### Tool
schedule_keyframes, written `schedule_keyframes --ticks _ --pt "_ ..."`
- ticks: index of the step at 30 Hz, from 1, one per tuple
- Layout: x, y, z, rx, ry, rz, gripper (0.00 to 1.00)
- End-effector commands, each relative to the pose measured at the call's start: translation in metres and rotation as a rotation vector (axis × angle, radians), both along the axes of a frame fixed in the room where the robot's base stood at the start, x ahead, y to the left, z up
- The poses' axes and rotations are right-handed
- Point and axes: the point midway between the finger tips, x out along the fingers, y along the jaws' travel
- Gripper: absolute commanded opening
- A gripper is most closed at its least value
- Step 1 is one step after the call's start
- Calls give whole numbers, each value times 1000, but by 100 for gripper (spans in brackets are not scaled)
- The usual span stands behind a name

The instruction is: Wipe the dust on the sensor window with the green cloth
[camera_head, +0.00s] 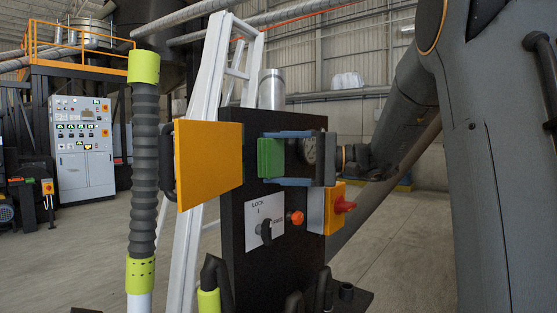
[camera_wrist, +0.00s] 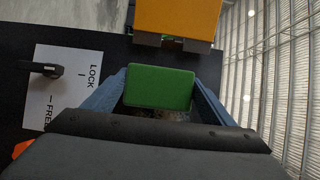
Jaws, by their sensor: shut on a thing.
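The green cloth (camera_head: 270,158) shows as a thick green block at the tips of my gripper (camera_head: 266,159), in front of the dark panel (camera_head: 285,122). My gripper is shut on it, with one blue-grey finger above and one below in the head view. In the wrist view the cloth (camera_wrist: 159,88) sits between the two fingers. I cannot make out the sensor window or any dust. A round dial-like shape (camera_head: 309,149) shows between the fingers, partly hidden, and I cannot tell what it is.
An orange plate (camera_head: 207,162) stands out left of the panel. A lock label (camera_head: 264,226) with a black knob, an orange button (camera_head: 297,217) and a red switch (camera_head: 343,205) sit below. A ribbed hose (camera_head: 145,160) and a ladder (camera_head: 197,140) stand left.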

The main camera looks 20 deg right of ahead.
Motion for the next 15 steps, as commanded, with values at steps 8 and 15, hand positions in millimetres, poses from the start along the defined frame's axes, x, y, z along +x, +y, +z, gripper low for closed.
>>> schedule_keyframes --ticks 8,15 --pt "4 3 0 0 0 0 60" --pt "8 6 0 0 0 -1 60"
